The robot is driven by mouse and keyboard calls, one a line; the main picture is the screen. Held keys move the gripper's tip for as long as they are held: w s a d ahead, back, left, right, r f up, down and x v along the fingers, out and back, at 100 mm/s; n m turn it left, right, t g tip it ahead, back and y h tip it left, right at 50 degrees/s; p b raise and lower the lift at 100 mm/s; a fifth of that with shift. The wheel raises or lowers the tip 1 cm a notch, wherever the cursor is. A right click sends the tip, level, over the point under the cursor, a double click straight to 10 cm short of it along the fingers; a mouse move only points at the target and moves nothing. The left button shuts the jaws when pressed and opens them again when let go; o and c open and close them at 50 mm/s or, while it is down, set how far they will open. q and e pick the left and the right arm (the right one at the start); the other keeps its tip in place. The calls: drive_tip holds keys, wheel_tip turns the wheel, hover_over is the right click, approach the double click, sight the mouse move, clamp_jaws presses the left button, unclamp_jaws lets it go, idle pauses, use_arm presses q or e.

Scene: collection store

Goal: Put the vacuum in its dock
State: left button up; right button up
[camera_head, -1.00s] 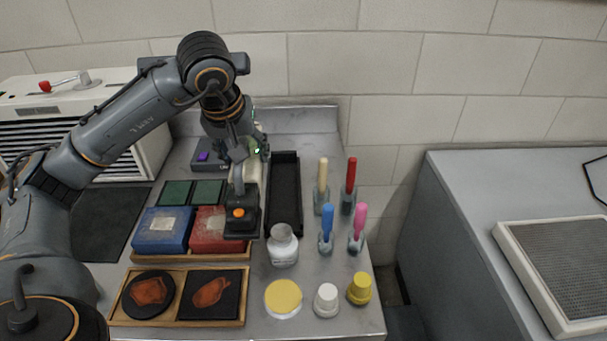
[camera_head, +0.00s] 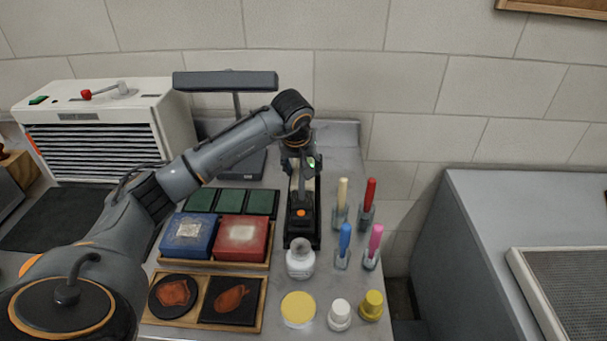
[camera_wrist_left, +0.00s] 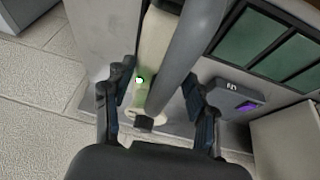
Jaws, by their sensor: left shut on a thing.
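The hand vacuum has a pale body, a grey handle and a dark head with an orange button (camera_head: 301,213); its pale and grey parts fill the upper middle of the left wrist view (camera_wrist_left: 153,50). My left gripper (camera_head: 301,166) is shut on the vacuum near its far end; its fingers (camera_wrist_left: 160,112) stand either side of it. The long black tray, which looks like the dock (camera_head: 316,239), lies lengthwise under the vacuum and is mostly hidden by it. The vacuum lines up with the tray, but I cannot tell whether it rests in it. My right gripper is out of view.
A white bottle (camera_head: 300,262) stands just in front of the tray. Several coloured-handled tools (camera_head: 343,236) stand in holders to its right. Blue (camera_head: 188,236) and red boxes (camera_head: 241,239) sit close on its left. A lamp (camera_head: 225,81) and the wall are behind.

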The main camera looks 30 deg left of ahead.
use_arm(q)
drive_tip(key=f, duration=0.1)
drive_tip(key=f+p, duration=0.1)
drive_tip(key=shift+w+f+p, duration=0.25)
drive_tip(key=shift+f+p, duration=0.1)
drive_tip(key=shift+f, duration=0.4)
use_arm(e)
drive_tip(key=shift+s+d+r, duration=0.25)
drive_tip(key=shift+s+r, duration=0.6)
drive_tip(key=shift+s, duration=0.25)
use_arm(q)
drive_tip(key=shift+f, duration=0.1)
drive_tip(key=o, duration=1.2)
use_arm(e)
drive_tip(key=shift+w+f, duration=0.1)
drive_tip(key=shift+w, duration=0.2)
